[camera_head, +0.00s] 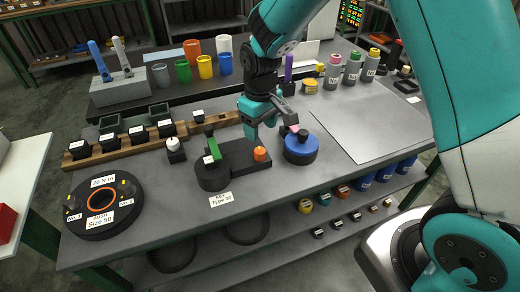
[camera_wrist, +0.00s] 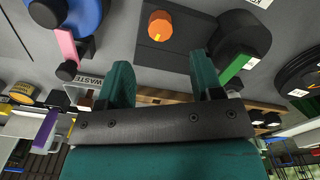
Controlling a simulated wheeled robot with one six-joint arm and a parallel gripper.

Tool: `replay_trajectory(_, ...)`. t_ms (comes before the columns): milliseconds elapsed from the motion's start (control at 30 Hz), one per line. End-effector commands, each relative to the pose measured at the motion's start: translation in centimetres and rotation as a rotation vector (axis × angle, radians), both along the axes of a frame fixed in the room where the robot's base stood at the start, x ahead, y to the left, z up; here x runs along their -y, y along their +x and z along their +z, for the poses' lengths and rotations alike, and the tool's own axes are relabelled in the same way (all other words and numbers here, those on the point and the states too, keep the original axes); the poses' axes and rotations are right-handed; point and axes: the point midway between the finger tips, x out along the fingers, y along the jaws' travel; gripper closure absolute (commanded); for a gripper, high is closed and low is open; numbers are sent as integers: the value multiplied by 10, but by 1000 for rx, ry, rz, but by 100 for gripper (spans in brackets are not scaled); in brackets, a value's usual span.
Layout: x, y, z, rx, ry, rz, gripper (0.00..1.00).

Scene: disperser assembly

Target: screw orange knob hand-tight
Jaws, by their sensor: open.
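The orange knob (camera_head: 260,154) stands on the right end of a black fixture (camera_head: 235,161) labelled Type 30. It also shows in the wrist view (camera_wrist: 160,25), with a yellow mark on its side, centred beyond the fingertips. The fixture also has a round black part at left with a green piece (camera_head: 213,148) on it. My gripper (camera_head: 264,130) is open and empty. It hangs above and behind the knob, apart from it. In the wrist view my gripper's two teal fingers (camera_wrist: 162,72) are spread with a gap between them. The knob's underside is hidden.
A blue round part (camera_head: 302,152) with a pink and black piece stands right of the knob, close by. A black round fixture (camera_head: 100,208) labelled Size 50 lies at left. Cups (camera_head: 205,67) and a wooden rack stand behind. A grey plate (camera_head: 365,122) lies clear at right.

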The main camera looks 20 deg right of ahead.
Motion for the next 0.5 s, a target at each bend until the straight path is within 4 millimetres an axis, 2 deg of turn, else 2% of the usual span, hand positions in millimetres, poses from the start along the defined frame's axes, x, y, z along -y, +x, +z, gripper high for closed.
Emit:
replay_trajectory(33, 0, -2, -12, -7, -1, 0, 40)
replay_trajectory(200, 0, -1, -49, -6, -1, 0, 40)
replay_trajectory(400, 0, -1, -79, -2, 0, -1, 40)
replay_trajectory(500, 0, -1, -86, -1, 0, -1, 40)
